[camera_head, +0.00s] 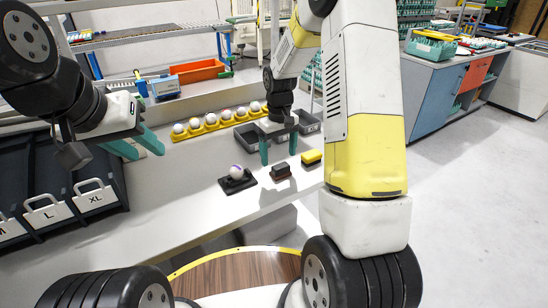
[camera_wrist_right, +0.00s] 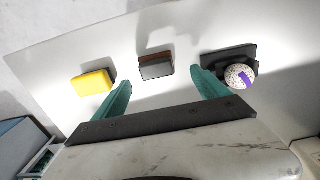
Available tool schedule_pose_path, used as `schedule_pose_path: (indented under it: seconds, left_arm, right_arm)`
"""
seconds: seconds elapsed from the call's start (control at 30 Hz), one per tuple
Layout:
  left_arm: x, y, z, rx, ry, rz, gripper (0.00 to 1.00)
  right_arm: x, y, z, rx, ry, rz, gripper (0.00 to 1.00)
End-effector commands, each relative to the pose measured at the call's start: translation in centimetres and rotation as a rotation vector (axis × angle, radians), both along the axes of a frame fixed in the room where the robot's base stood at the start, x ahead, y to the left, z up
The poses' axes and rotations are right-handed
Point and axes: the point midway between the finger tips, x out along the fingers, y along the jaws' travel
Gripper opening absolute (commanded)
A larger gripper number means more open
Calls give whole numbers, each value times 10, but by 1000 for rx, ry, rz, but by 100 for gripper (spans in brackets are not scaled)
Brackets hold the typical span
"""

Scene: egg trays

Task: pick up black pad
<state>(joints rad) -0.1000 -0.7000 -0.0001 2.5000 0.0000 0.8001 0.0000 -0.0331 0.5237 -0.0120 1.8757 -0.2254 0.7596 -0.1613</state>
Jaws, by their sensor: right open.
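The black pad, a small dark block with a brownish side (camera_head: 280,172), lies on the white table; in the right wrist view the pad (camera_wrist_right: 156,68) is just beyond and between the fingertips. My right gripper (camera_head: 279,153) is open and empty above and behind the pad, its teal fingers pointing down; its fingers also frame the pad in the right wrist view (camera_wrist_right: 161,80). My left gripper (camera_head: 148,154) is open and empty at the left, above the table.
A yellow sponge-like block (camera_head: 311,157) lies right of the pad. A black holder (camera_head: 232,186) with a white, purple-marked egg (camera_head: 237,172) is left of it. A yellow egg tray (camera_head: 211,127) and grey bins (camera_head: 247,136) stand behind. Black labelled boxes (camera_head: 112,163) stand at left.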

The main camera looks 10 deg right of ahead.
Motion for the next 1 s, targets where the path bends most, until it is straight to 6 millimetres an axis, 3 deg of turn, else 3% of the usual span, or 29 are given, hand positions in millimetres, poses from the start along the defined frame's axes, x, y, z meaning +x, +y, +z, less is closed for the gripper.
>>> schedule_pose_path:
  seconds: [0.4,0.7,1.0]
  left_arm:
    - [0,0,0,0,0,0,36]
    - [0,0,0,0,0,0,36]
    - [0,0,0,0,0,0,36]
  right_arm:
    - [-2,-7,-54,1,1,0,85]
    - [-2,-7,-58,0,-1,-1,83]
    - [-2,-7,-58,0,-1,-1,24]
